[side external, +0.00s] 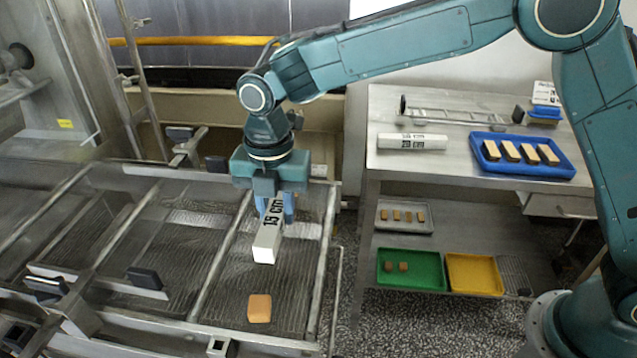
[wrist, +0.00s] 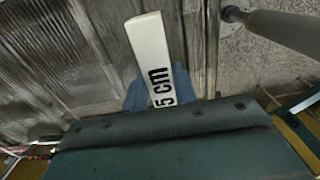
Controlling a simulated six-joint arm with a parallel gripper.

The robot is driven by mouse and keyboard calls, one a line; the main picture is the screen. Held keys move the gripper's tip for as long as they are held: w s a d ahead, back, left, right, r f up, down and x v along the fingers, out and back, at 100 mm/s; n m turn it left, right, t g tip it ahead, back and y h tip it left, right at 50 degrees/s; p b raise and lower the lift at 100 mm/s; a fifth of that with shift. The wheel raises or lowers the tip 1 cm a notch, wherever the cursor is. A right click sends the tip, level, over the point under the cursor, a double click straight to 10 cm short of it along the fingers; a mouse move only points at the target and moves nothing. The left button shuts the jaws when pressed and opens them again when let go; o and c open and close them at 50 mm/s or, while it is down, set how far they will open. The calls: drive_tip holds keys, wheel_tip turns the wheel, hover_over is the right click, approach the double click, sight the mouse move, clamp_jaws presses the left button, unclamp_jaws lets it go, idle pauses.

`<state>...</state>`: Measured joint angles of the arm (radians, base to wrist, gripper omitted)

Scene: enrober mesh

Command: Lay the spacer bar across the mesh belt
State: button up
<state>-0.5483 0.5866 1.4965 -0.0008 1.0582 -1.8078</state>
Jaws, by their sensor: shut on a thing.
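The spacer bar (side external: 267,240) is a white square-section bar with black lettering that reads about "15 cm". My gripper (side external: 276,208) is shut on it with blue fingers, over the right part of the mesh belt (side external: 290,285). In the side view the bar points toward the camera and seems tilted, its near end lower. I cannot tell whether it touches the belt. In the wrist view the bar (wrist: 155,50) sticks out beyond the blue fingertips (wrist: 160,92), with the belt (wrist: 60,50) behind it. The held part is hidden.
A brown block (side external: 260,308) sits on the belt in front of the bar. Metal rails (side external: 218,262) frame the belt. On the right, a steel table (side external: 392,165) holds another white bar (side external: 412,142) and a blue tray (side external: 560,163) of blocks. Green and yellow trays lie on its lower shelf.

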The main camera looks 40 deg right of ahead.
sight(278, 222)
drive_tip(key=shift+f, duration=1.5)
drive_tip(key=shift+f, duration=0.1)
drive_tip(key=o, duration=1)
wheel_tip(278, 222, up, 12)
drive_tip(key=shift+r, duration=0.15)
